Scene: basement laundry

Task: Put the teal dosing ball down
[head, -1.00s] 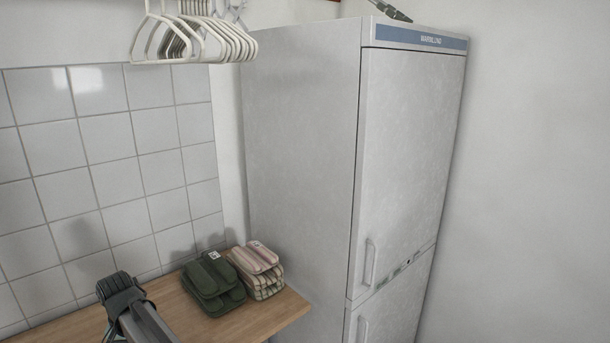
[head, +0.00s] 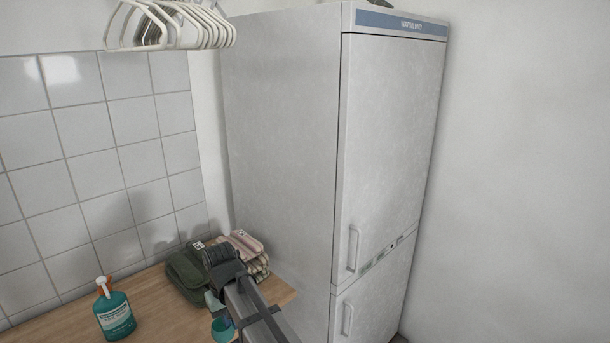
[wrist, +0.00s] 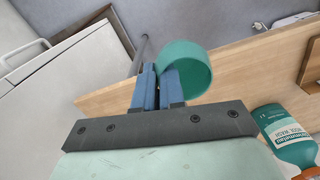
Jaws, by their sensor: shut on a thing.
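The teal dosing ball (wrist: 188,68) shows in the wrist view as a hollow, open-topped cup. The two blue fingers of my gripper (wrist: 158,78) are shut on its wall at the left side. In the head view the ball (head: 222,330) shows low in the picture, partly hidden by my arm. It is by the front edge of the wooden counter (wrist: 255,75). I cannot tell how high above the counter it is.
A teal wool-wash bottle (head: 115,314) stands on the counter at the left, also in the wrist view (wrist: 285,135). Bare wood lies between bottle and cloths.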

